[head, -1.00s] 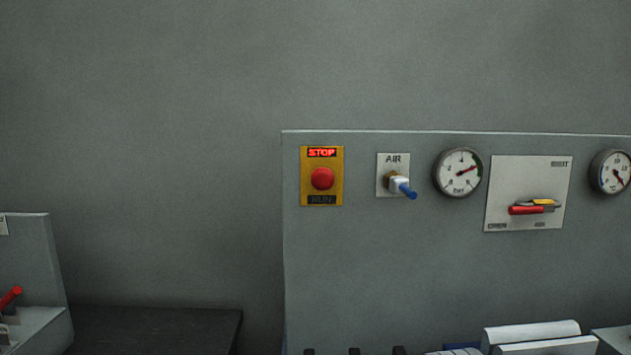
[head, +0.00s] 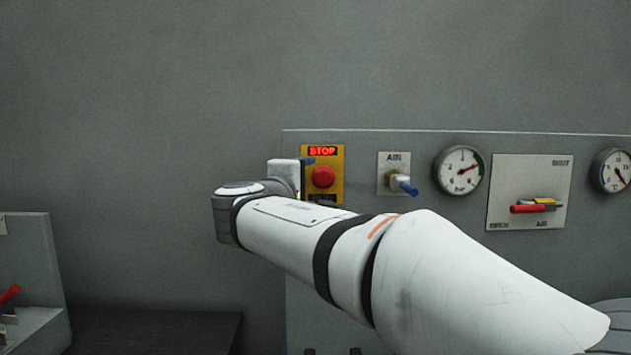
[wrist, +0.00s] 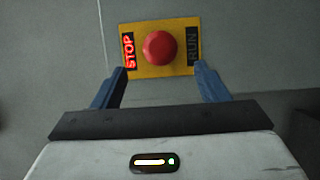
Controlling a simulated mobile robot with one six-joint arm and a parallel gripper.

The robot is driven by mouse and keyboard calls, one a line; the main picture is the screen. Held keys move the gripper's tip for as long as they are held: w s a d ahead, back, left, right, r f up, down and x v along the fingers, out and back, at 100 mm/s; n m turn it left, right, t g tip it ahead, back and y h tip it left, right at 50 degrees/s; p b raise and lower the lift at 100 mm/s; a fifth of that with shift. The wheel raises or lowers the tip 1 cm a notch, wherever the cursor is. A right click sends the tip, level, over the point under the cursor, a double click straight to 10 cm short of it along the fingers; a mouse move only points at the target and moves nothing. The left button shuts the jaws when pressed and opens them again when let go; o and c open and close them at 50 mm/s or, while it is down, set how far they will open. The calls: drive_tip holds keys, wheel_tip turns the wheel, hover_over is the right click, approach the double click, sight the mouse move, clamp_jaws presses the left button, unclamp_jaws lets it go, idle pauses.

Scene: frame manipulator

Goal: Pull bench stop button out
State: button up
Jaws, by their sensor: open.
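The red stop button (head: 322,177) sits on a yellow plate (head: 338,190) at the left end of the grey bench panel. The STOP label above it is lit red, and the RUN label below looks dark. In the wrist view the button (wrist: 160,47) is seen face on, turned sideways, between and beyond the two blue fingers. My gripper (wrist: 155,85) is open and empty, its fingertips near the plate's lower edge in that picture. I cannot tell the exact gap to the plate. In the head view my gripper (head: 308,178) is beside the button's left, partly hidden by my wrist.
Right of the button are an AIR valve with a blue lever (head: 404,186), a gauge (head: 459,171), a plate with a red handle (head: 530,208) and another gauge (head: 612,171). A lower unit with a red lever (head: 9,295) stands far left. The wall area left of the panel is clear.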

sight(321, 178)
drive_tip(key=p+x, duration=0.1)
drive_tip(key=x, duration=0.6)
drive_tip(key=shift+w+d+p, duration=0.15)
drive_tip(key=shift+w+p, duration=0.05)
drive_tip(key=shift+p, duration=0.1)
